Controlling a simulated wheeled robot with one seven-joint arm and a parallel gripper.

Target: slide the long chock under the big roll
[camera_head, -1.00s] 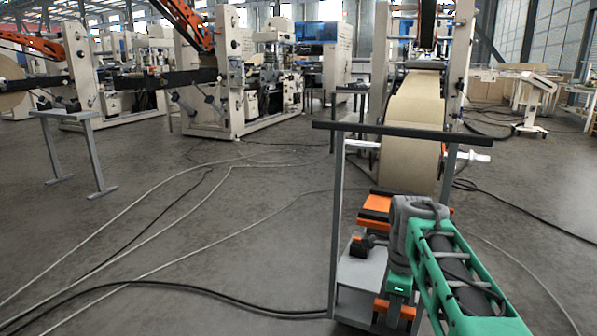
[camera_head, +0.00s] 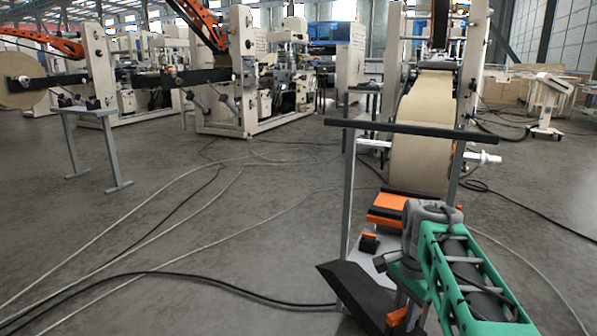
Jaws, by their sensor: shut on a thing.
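The long chock (camera_head: 352,290) is a black wedge-shaped bar, seen at the lower middle. It slants in front of the cart's lower part. My gripper (camera_head: 393,268) is shut on it at its right side; the fingertips are mostly hidden by the gripper body and my green arm. The big roll (camera_head: 420,158) is a tan kraft paper roll beyond the cart, with pale shaft ends sticking out. Its bottom is hidden behind the cart and the orange block. The chock is apart from the roll, on the near side of the cart.
A cart with a black handlebar (camera_head: 408,130) stands between me and the roll. An orange block (camera_head: 387,210) and a small orange-and-black piece (camera_head: 369,242) are on it. Cables (camera_head: 190,205) cross the open floor on the left. A grey stand (camera_head: 90,150) is at far left.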

